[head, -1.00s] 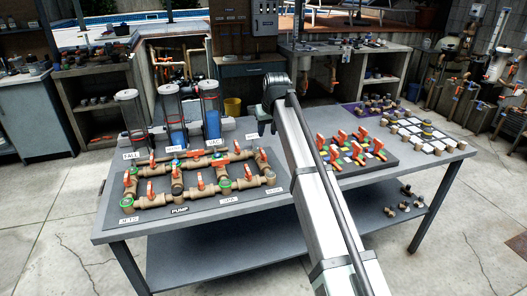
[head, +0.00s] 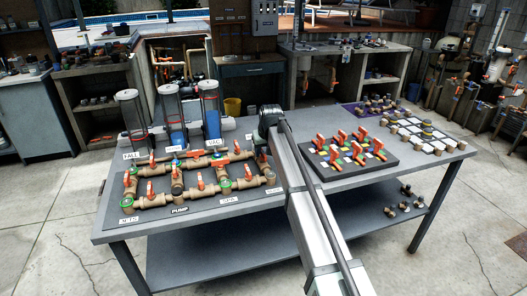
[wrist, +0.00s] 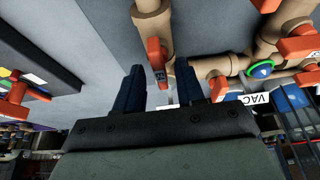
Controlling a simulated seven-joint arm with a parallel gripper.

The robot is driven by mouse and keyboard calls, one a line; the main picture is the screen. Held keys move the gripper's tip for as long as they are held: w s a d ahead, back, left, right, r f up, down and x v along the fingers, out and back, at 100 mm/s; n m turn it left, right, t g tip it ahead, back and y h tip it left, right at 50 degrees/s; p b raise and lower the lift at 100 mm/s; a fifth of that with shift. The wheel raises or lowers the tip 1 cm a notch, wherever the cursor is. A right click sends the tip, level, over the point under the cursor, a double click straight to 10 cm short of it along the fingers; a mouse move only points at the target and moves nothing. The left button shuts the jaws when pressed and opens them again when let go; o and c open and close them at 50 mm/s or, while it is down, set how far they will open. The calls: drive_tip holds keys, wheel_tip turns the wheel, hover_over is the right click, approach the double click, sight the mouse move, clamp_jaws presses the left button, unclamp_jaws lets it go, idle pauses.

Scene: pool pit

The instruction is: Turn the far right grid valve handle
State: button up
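The pipe grid (head: 160,200) of tan pipes with several orange valve handles lies on the left part of the table. In the head view its right side, by the far right valve, is largely hidden by my arm. In the wrist view an orange handle (wrist: 157,55) stands on a tan pipe (wrist: 153,20), in line with the gap between my fingertips. My gripper (wrist: 160,66) is open, one dark finger to each side of that handle. Whether either finger touches it I cannot tell. In the head view my gripper (head: 264,133) is low beside the grid's right end.
A dark board (head: 348,167) with several orange-handled valves lies right of my arm. Three clear cylinders (head: 170,118) stand behind the grid. A white-squared sheet (head: 421,138) with fittings is at the table's right end.

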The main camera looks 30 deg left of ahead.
clamp_jaws()
idle(0.4)
drive_tip(key=shift+m, duration=0.3)
drive_tip(key=m+t+h, duration=0.1)
drive_tip(key=m, duration=0.2)
drive_tip(key=shift+a+m, duration=0.15)
drive_tip(key=shift+m, duration=0.15)
drive_tip(key=m+h, duration=0.2)
drive_tip(key=m, duration=0.2)
drive_tip(key=shift+a+m, duration=0.15)
drive_tip(key=shift+m, duration=0.15)
drive_tip(key=m+h, duration=0.2)
drive_tip(key=m, duration=0.3)
drive_tip(key=shift+a, duration=0.15)
drive_tip(key=shift+m+g+h, duration=0.5)
drive_tip(key=shift+m+h, duration=0.1)
drive_tip(key=shift+m, duration=1.4)
